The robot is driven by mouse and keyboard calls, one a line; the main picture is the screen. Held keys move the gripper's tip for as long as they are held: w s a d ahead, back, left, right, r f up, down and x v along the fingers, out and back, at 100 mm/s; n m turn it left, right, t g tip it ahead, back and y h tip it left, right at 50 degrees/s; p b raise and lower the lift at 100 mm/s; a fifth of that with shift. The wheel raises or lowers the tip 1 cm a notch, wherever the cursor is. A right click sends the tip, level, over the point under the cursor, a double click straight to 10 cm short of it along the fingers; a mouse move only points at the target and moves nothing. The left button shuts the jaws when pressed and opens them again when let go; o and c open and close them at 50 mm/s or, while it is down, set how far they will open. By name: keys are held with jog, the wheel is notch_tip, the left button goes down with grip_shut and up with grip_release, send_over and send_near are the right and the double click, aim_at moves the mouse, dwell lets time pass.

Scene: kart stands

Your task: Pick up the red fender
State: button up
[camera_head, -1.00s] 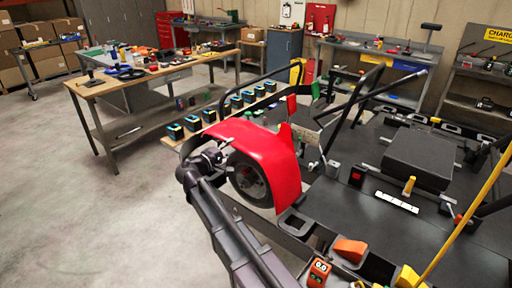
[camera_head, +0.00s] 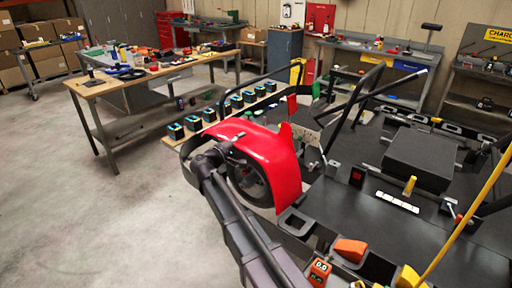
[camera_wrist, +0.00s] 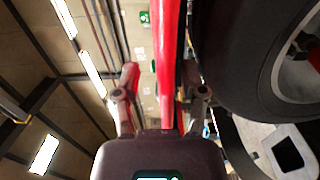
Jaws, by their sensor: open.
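The red fender (camera_head: 262,147) curves over a black wheel (camera_head: 248,182) on the kart stand in the head view. In the wrist view the fender (camera_wrist: 168,50) shows edge-on as a narrow red strip. It runs between the two fingers of my gripper (camera_wrist: 160,82), with one finger on each side. The gripper is open, and I cannot tell whether either finger touches the fender. In the head view my gripper (camera_head: 233,152) is at the fender's left side and its fingertips are hard to make out.
The tyre (camera_wrist: 245,50) stands close to the right finger in the wrist view. Black tube rails and the dark kart deck (camera_head: 350,220) lie to the right. A wooden workbench (camera_head: 110,82) with tools stands behind. The floor at left is clear.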

jog(key=shift+w+d, duration=0.25)
jog(key=shift+w, duration=0.05)
dwell(0.4)
grip_shut()
